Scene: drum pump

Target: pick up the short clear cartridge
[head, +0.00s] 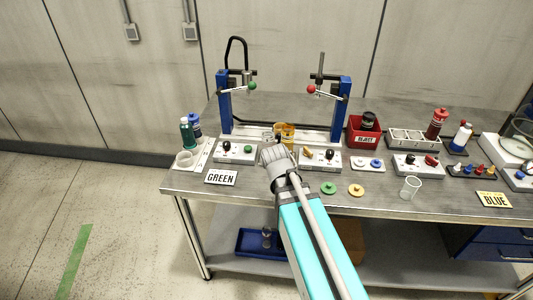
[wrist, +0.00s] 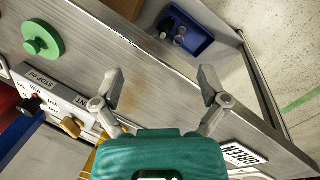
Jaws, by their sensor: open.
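Small clear-grey pieces (wrist: 180,36) stand in a blue tray (wrist: 204,48) in the wrist view; I cannot tell for sure whether one is the short clear cartridge. In the head view the tray (head: 243,251) is on the lower shelf, with a small clear cylinder (head: 266,237) in it, beside my arm. My gripper (wrist: 161,80) is open and empty in the wrist view, its fingers over the bench's front part, with the tray lower and beyond. In the head view my gripper (head: 275,157) is above the bench, its fingers hard to make out.
A control box (wrist: 50,108) and a green disc (wrist: 42,38) are on the bench near my gripper. The GREEN sign (head: 220,177) lies left. A clear cup (head: 410,187) stands right. Blue press posts (head: 225,105) rise behind. The bench edge (wrist: 130,50) overhangs the shelf.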

